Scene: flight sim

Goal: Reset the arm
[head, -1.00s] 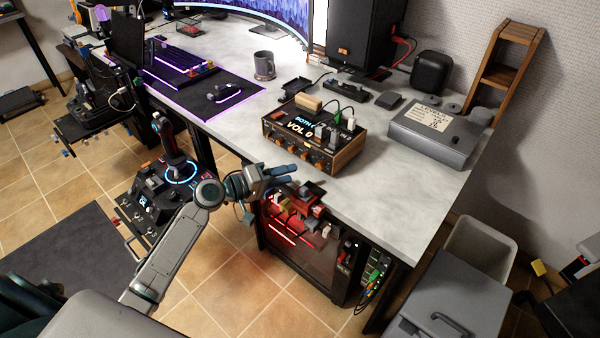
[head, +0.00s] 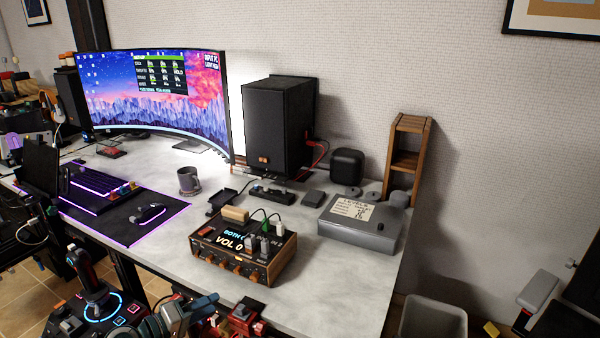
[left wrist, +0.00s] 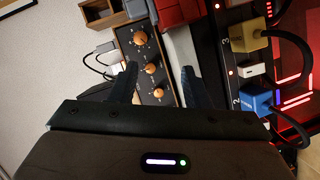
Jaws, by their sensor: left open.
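My left gripper (head: 196,306) is at the bottom of the head view, in front of the desk's front edge. In the left wrist view its two dark fingers (left wrist: 158,88) stand apart with nothing between them in their grip. The wooden mixer box (head: 243,250), with orange knobs and a screen reading VOL 0, sits on the desk just beyond the gripper. Its knob panel (left wrist: 143,50) shows past the fingers in the left wrist view. Most of my left arm is below the head view's edge. My right gripper is not in view.
The grey desk (head: 345,287) holds a mug (head: 188,181), a speaker (head: 276,120), a grey box (head: 362,225) and a curved monitor (head: 160,90). A joystick panel (head: 95,295) stands at lower left. Red parts (head: 240,320) sit at the desk's front edge, close to the gripper.

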